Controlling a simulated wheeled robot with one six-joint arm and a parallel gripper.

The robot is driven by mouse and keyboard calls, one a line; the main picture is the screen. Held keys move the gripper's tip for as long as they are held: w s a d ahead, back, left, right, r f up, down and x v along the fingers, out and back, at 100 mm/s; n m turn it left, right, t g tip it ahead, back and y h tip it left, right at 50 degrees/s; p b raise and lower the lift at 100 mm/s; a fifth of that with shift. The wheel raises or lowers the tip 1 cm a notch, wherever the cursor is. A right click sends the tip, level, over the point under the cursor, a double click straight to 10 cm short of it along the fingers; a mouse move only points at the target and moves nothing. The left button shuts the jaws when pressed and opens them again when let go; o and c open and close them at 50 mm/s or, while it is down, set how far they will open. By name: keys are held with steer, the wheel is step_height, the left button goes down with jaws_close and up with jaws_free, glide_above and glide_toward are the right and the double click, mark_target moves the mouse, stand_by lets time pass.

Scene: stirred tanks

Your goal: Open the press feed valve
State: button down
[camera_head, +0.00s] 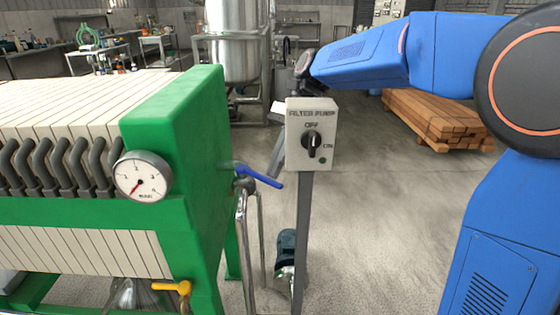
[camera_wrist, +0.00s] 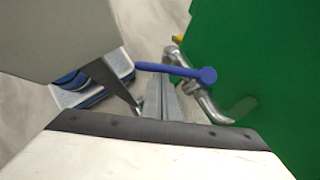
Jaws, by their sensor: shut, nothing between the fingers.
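The press feed valve appears to be the valve with the blue lever (camera_head: 260,176) on the pipe at the end of the green filter press (camera_head: 170,110). In the wrist view the blue lever (camera_wrist: 175,70) runs sideways from its round hub, across the picture just beyond my fingertips. My gripper (camera_head: 273,172) is shut and empty, pointing down near the lever's free end; the switch box hides part of it. In the wrist view my gripper (camera_wrist: 161,82) is close to the lever, but I cannot tell whether they touch.
A grey switch box (camera_head: 311,134) on a post stands very close to my gripper, its knob pointing up at OFF. A pressure gauge (camera_head: 142,178) and a yellow lever (camera_head: 174,288) are on the press. A pump (camera_head: 286,255) sits low behind the post.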

steer(key=shift+s+a+m+t+y, duration=0.25)
steer(key=shift+s+m, duration=0.15)
steer(key=shift+s, duration=0.2)
steer(key=shift+s+a+m+t+y, duration=0.15)
steer(key=shift+s+a+m, duration=0.1)
steer(key=shift+s+m, duration=0.25)
